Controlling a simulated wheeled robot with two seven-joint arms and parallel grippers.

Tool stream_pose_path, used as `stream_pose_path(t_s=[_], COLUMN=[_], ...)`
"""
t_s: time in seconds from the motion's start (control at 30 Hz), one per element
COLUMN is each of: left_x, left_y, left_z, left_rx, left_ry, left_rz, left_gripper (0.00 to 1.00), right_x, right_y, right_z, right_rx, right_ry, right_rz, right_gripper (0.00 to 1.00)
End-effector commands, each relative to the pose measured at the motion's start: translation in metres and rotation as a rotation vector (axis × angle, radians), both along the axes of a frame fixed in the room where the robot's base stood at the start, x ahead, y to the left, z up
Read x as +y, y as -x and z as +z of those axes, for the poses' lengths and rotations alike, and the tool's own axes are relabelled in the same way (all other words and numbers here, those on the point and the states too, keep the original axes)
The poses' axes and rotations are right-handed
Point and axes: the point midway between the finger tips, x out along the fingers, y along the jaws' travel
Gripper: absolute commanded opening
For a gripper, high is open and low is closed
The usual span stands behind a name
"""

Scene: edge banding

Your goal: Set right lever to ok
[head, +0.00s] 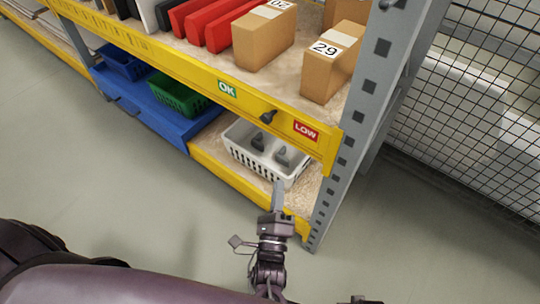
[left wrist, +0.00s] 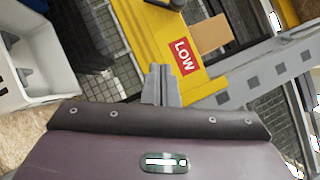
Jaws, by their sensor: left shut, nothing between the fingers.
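A black lever (head: 268,116) sits on the yellow shelf beam between the green OK label (head: 227,89) and the red LOW label (head: 306,131), nearer LOW. Its exact tilt is hard to tell. In the left wrist view the lever (left wrist: 166,4) is cut off by the top edge, and the LOW label (left wrist: 184,57) shows just beyond my fingers. My left gripper (head: 278,184) is shut and empty. In the head view it appears below the lever, in front of the white basket; it also shows in the left wrist view (left wrist: 160,72). My right gripper is not in view.
A white basket (head: 240,150) with grey parts stands on the lower shelf. Cardboard boxes (head: 328,72) and red binders (head: 205,27) fill the upper shelf. A grey upright post (head: 345,150) stands right of the LOW label, with wire mesh (head: 470,110) beyond. The floor in front is clear.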

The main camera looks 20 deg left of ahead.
Motion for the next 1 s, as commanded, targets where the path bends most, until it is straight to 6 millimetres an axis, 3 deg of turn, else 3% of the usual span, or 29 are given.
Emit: stream_pose_path(t_s=[0.2,0.57,0.77,1.0], left_x=[0.0,0.001,0.006,0.016], left_y=[0.005,0.001,-0.025,-0.074], left_z=[0.016,0.017,0.028,0.044], left_rx=[-0.049,-0.047,-0.05,-0.049], left_ry=[-0.065,-0.064,-0.065,-0.065], left_rz=[0.049,0.048,0.049,0.048], left_gripper=[0.0,0.0,0.0,0.0], right_x=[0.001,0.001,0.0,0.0], right_y=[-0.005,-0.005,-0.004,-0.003], right_z=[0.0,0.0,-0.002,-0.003], right_rx=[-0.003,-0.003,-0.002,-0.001], right_ry=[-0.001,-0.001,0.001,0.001], right_rz=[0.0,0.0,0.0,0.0], right_gripper=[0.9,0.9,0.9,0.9])
